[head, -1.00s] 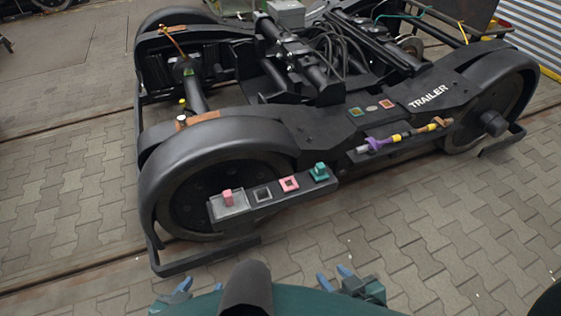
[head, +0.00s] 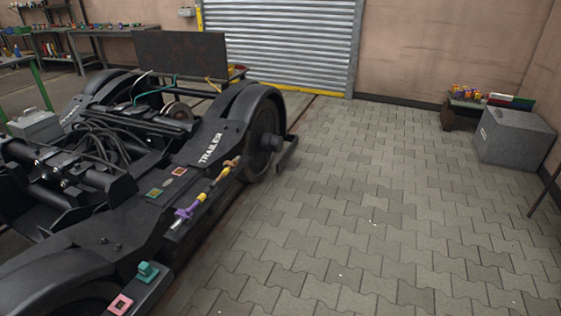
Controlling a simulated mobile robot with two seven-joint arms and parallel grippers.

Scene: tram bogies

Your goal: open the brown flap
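I cannot make out for certain which thing is the brown flap. A dark, rusty brown panel (head: 180,54) stands upright behind the black trailer bogie (head: 110,225). A small brown chest or stand (head: 459,115) is on the floor by the right wall, with colourful small items on it. Neither of my grippers shows in the head view now.
A grey box (head: 515,138) stands beside the brown chest. The paved floor (head: 370,205) right of the bogie is clear. The bogie carries a purple and yellow rod (head: 205,197), a teal block (head: 147,271) and a pink square (head: 121,304). A roller shutter (head: 285,40) is behind.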

